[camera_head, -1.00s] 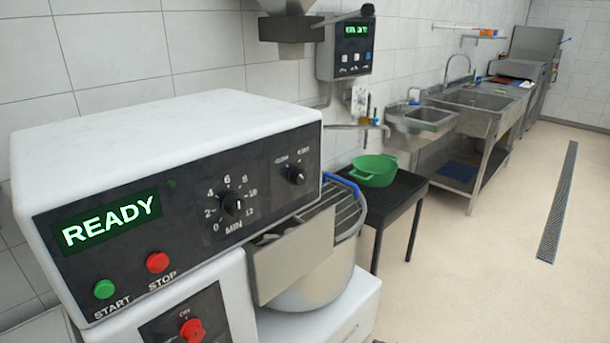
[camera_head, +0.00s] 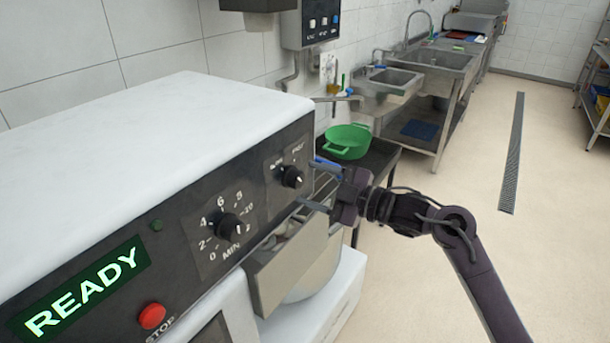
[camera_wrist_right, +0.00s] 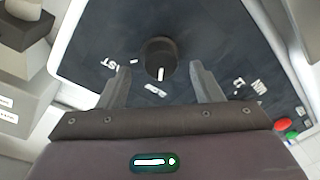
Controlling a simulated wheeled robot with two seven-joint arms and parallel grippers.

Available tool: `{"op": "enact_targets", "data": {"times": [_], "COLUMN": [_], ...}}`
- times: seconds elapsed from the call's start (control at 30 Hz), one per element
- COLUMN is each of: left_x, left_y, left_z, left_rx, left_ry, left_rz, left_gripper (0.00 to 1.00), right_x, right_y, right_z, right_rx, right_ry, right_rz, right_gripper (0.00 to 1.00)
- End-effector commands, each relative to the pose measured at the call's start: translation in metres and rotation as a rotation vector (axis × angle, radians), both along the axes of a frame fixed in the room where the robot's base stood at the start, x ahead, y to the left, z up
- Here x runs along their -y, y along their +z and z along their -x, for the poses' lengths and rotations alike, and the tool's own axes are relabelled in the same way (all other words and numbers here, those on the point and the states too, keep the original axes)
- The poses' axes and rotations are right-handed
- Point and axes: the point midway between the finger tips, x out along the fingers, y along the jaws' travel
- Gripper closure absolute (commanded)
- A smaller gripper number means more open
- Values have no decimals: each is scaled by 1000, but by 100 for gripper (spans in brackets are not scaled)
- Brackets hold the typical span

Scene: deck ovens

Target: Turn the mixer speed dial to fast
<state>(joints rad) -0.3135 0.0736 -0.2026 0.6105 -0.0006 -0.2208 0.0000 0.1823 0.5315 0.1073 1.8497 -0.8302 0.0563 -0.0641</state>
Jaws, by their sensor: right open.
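The mixer speed dial (camera_head: 291,176) is a black knob at the right end of the mixer's dark panel, with small labels above it. In the right wrist view the dial (camera_wrist_right: 160,55) sits ahead of and between the fingertips, and they do not touch it. Its white pointer line points down toward the gripper, near a small label too blurred to read; the FAST label is left of the dial. My right gripper (camera_head: 310,184) is open just right of the dial, and it also shows in the right wrist view (camera_wrist_right: 162,84). My left gripper is not in view.
The timer knob (camera_head: 231,227), red STOP button (camera_head: 152,316) and READY display (camera_head: 82,292) share the panel. The mixer bowl (camera_head: 318,265) is below. A green colander (camera_head: 347,141) stands on a dark table behind.

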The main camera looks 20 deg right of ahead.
Motion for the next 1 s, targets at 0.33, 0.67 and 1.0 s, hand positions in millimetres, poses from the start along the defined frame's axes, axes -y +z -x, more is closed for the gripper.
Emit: {"op": "enact_targets", "data": {"times": [0.33, 0.67, 1.0], "left_x": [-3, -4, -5], "left_y": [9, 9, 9], "left_z": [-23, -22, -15], "left_rx": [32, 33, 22], "left_ry": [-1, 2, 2], "left_rz": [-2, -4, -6], "left_gripper": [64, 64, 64], "right_x": [-16, -16, -16], "right_y": [-1, -1, -1], "right_z": [-17, -17, -16], "right_rx": [-1, -1, -5], "right_ry": [-1, -1, 0], "right_rz": [0, -1, -5], "right_gripper": [41, 63, 85]}}
